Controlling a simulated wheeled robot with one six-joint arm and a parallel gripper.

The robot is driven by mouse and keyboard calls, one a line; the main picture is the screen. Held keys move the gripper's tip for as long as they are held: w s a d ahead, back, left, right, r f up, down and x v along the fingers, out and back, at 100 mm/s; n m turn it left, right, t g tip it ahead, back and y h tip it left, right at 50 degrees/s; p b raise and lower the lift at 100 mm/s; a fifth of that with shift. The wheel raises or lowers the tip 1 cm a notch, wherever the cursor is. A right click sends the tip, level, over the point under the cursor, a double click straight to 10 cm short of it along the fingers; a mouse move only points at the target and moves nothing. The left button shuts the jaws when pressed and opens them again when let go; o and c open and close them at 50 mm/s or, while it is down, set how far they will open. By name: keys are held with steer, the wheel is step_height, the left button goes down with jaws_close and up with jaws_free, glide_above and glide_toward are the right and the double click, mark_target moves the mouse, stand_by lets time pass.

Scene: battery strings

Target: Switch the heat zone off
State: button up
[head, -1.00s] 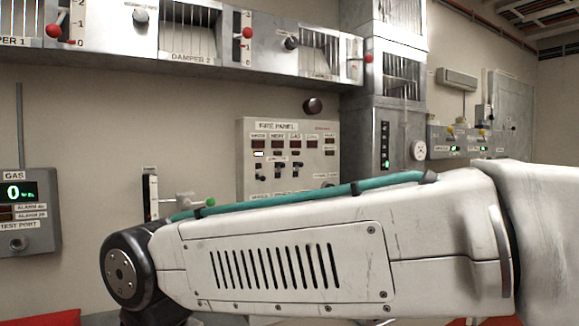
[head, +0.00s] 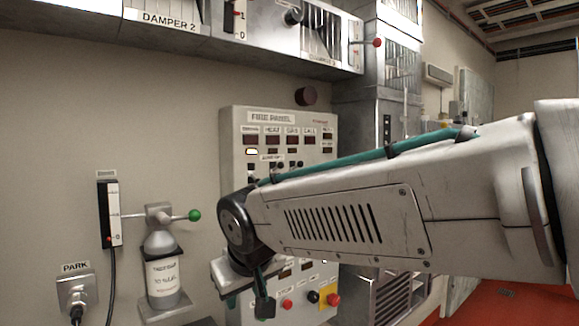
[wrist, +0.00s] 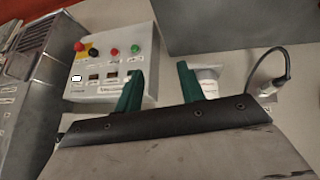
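The fire panel (head: 238,150) is on the wall in the head view, with a HEAT label and a dark display (head: 272,140) in its top row. Small toggle switches sit below, partly hidden behind my arm; the heat switch's position is too small to tell. My gripper (head: 262,292) is in front of the panel's lower left part.
A bottle on a bracket (head: 163,275) with a green-knobbed valve (head: 194,215) is left of the panel. A PARK socket (head: 75,290) and a gauge (head: 110,215) are farther left. Dampers (head: 170,18) run above. Red and black buttons (head: 313,296) sit low on the panel.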

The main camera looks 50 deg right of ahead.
steer(key=w+d+r+m+t+h, duration=0.1)
steer(key=w+d+r+t+h, duration=0.1)
steer(key=w+d+r, duration=0.3)
steer(key=w+d+r+m+t+h, duration=0.1)
steer(key=w+d+r+t+h, duration=0.2)
steer(key=d, duration=0.4)
steer(key=n+t+y, duration=0.3)
steer(key=n+t, duration=0.1)
steer(key=t, duration=0.3)
glide_toward(283, 165)
steer(key=w, duration=0.6)
steer(key=s+d+n+y, duration=0.3)
steer(key=y, duration=0.1)
steer(key=shift+y, duration=0.4)
steer(key=w, duration=0.7)
steer(key=shift+w+r, duration=0.2)
steer(key=shift+w, duration=0.1)
jaws_close()
